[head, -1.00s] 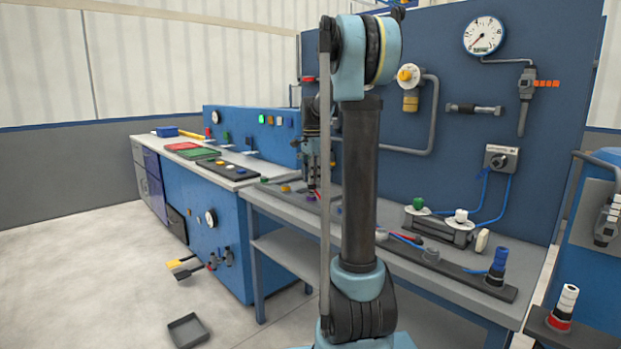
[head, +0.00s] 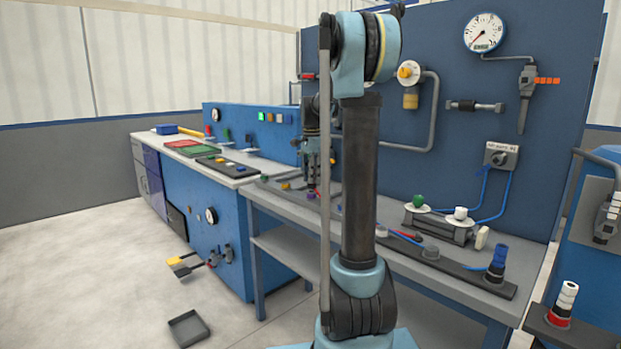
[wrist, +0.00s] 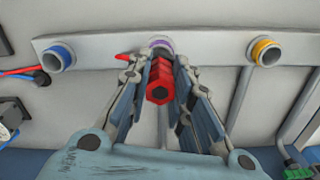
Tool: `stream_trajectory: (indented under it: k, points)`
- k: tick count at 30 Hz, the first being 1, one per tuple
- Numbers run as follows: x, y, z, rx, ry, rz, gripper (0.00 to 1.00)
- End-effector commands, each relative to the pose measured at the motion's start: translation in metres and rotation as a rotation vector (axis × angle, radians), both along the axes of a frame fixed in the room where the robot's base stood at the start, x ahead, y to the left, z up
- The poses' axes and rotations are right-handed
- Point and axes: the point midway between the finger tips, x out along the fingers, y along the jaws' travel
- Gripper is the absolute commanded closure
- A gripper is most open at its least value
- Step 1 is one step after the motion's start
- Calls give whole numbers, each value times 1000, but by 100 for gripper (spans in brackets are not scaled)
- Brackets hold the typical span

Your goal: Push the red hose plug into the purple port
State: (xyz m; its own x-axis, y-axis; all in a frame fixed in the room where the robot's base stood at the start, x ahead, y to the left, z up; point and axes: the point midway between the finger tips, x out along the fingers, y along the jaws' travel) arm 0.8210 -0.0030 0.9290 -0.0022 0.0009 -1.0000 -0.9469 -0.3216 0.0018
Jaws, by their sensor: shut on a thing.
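The red hose plug (wrist: 159,92) sits between the two fingers of my gripper (wrist: 160,66), which is shut on it in the wrist view. The plug has a ribbed red body with a dark hexagonal end facing the camera. The purple port (wrist: 159,42) is straight beyond the plug on the grey strip, its rim partly hidden by the plug and fingers. The plug's far end lines up with the port; I cannot tell whether it is inside or just in front of it. In the head view my gripper (head: 316,182) is low over the bench, small and partly behind my arm.
A blue-ringed port (wrist: 57,56) is on the left of the strip and a yellow-ringed port (wrist: 265,51) on the right. A small red pointed piece (wrist: 124,57) is near the left finger. Grey pipes (wrist: 290,140) stand at the lower right.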

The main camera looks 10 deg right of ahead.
Motion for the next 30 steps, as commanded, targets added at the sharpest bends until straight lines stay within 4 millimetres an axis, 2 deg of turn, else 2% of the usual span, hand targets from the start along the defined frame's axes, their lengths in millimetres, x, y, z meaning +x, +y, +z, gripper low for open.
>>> stream_trajectory:
  k: [29,30]
  points:
    - [0,0,-16,0,0,0,100]
    - [0,0,-16,0,0,0,78]
